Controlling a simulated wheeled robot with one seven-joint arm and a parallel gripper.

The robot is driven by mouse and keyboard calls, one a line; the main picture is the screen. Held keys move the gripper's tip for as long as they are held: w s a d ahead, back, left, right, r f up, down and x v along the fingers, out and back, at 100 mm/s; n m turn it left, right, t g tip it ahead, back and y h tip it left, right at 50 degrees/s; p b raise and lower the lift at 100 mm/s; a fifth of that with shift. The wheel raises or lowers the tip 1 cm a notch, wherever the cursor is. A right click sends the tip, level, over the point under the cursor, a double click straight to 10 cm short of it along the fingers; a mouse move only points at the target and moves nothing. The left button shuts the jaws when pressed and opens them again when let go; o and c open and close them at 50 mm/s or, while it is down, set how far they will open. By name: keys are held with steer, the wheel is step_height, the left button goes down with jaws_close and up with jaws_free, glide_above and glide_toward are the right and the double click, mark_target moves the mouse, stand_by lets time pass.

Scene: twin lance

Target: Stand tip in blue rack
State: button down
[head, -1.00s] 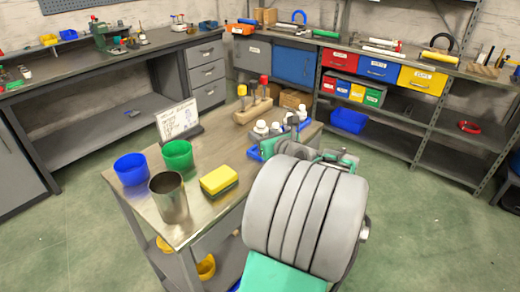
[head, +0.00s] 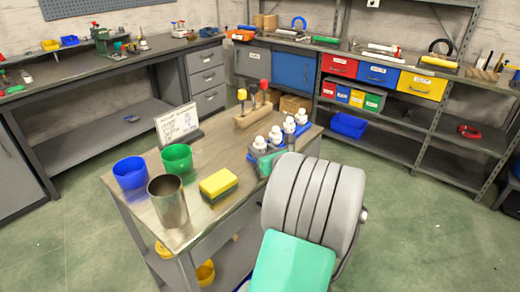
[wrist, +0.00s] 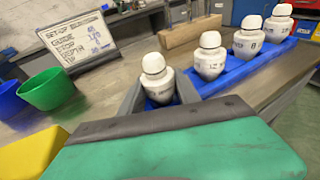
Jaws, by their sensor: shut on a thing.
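Several white tips with round caps and dark markings stand in a row along the blue rack (wrist: 236,73) in the wrist view. The nearest white tip (wrist: 157,84) is at the rack's near end, between the grey fingers of my gripper (wrist: 160,99), which is shut on it. It looks upright; its lower end is hidden, so I cannot tell how deep it sits. Other tips (wrist: 208,58) stand beyond it, clear of the fingers. In the head view the tip row (head: 276,136) shows behind my arm, which hides part of the rack.
On the table (head: 225,215) are a yellow sponge (head: 218,183), a metal cup (head: 168,203), a blue cup (head: 130,173) and a green cup (head: 177,158). A sign (head: 178,125) and a wooden block with drivers (head: 256,112) stand behind. The front table edge is bare.

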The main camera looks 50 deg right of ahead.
steer(key=shift+s+a+f, duration=0.1)
steer(key=shift+f, duration=0.5)
steer(key=c, duration=1.3)
jaws_free()
steer(key=shift+f, duration=0.1)
steer(key=o, duration=0.4)
steer(key=shift+f, duration=0.3)
steer(key=shift+o, duration=0.2)
steer(key=shift+r, duration=0.55)
steer(key=r+p+v, duration=0.1)
steer(key=v, duration=1.1)
steer(key=shift+r, duration=0.1)
